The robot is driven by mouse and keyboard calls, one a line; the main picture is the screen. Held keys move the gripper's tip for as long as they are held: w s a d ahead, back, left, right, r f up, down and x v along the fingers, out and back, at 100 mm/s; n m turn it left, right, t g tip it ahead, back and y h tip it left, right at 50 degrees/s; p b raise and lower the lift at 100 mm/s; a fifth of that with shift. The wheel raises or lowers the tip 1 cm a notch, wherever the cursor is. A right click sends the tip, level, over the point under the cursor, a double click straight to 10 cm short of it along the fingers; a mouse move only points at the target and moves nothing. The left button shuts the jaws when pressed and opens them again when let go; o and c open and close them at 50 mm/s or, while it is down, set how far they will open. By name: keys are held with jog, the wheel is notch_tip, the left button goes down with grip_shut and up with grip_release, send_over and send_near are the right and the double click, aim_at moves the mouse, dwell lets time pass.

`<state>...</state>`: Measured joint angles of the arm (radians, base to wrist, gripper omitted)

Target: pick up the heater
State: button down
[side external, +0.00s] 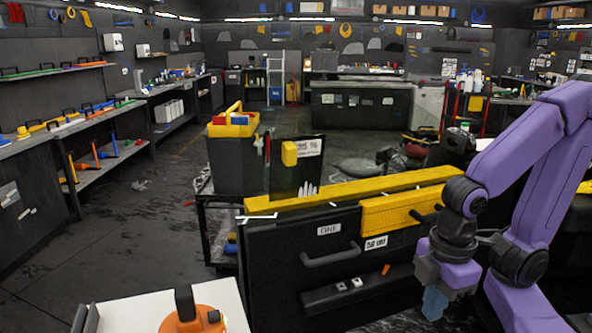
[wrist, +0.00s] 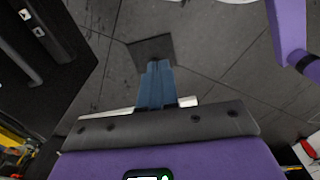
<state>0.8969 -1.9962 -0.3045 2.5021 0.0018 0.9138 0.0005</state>
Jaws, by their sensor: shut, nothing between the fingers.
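I cannot make out for certain which thing is the heater. An orange rounded device with a black upright handle (side external: 195,320) sits on a white surface (side external: 140,309) at the bottom of the side view, partly cut off; it may be the heater. My gripper (side external: 434,303) hangs low in front of the black drawer cabinet, to the right of the orange device and well apart from it. In the wrist view its blue fingers (wrist: 157,72) are together, with nothing held, pointing toward the grey tiled floor.
The black cabinet (side external: 285,250) has a yellow top edge, handles and a yellow drawer front (side external: 395,212). A dark bin with a yellow tool caddy (side external: 233,125) stands behind it. Shelves with tools (side external: 100,160) line the left wall. Open floor (side external: 120,240) lies at left.

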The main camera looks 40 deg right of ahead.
jog(key=shift+c, duration=2.4)
grip_release()
jog(key=shift+a, duration=0.1)
notch_tip(320, 180, up, 14)
send_over(185, 290)
jog(key=shift+n, duration=0.4)
jog(key=f, duration=1.1)
jog(key=shift+s+a+f, duration=0.15)
jog(key=shift+a+f, duration=0.05)
jog(key=shift+f, duration=0.05)
jog(key=shift+d+f, duration=0.2)
jog(key=shift+f, duration=2.55)
